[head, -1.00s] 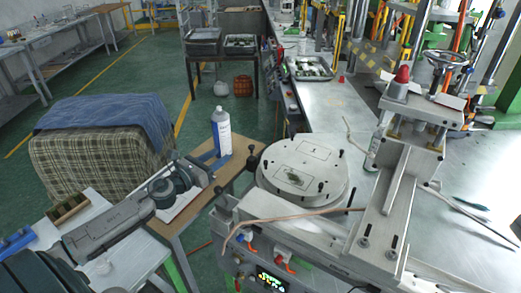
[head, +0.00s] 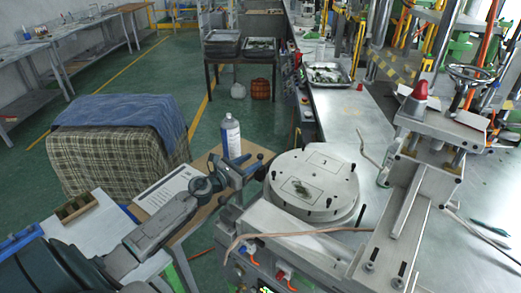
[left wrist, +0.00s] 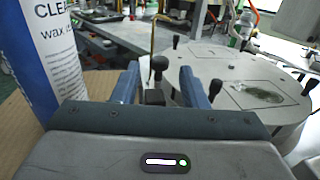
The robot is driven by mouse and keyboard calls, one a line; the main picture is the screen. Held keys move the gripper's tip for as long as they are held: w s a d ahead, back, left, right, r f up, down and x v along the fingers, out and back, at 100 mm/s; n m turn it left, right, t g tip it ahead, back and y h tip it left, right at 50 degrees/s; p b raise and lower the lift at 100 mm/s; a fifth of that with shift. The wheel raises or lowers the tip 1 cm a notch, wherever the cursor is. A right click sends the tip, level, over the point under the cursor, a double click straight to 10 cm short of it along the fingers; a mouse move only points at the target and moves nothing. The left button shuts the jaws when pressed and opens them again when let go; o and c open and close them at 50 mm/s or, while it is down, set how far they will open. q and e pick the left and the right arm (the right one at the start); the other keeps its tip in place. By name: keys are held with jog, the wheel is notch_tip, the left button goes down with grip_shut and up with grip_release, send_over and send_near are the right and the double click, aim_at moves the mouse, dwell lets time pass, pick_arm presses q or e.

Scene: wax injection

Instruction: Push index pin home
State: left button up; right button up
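The index pin shows as a black round knob on a stem (left wrist: 159,64) in the left wrist view, beside the round metal die plate (left wrist: 232,72). In the head view the plate (head: 318,165) sits on the fixture, and the pin's knob (head: 260,174) is at its left edge, partly hidden by my gripper. My left gripper (head: 257,163) is open, its two blue fingers (left wrist: 160,82) on either side of the knob's line, with a gap to each. How deep the pin sits is unclear. My right gripper is not in view.
A white and blue cleaner bottle (head: 231,137) stands close behind my left gripper; it also fills the left of the wrist view (left wrist: 32,60). A copper-coloured hose (head: 290,235) crosses the fixture's front. Metal blocks (head: 395,215) stand to the right of the plate.

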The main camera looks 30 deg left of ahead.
aim_at(258, 157)
pick_arm(q)
jog(key=shift+p+x, duration=0.6)
jog(key=shift+x, duration=1.9)
grip_shut()
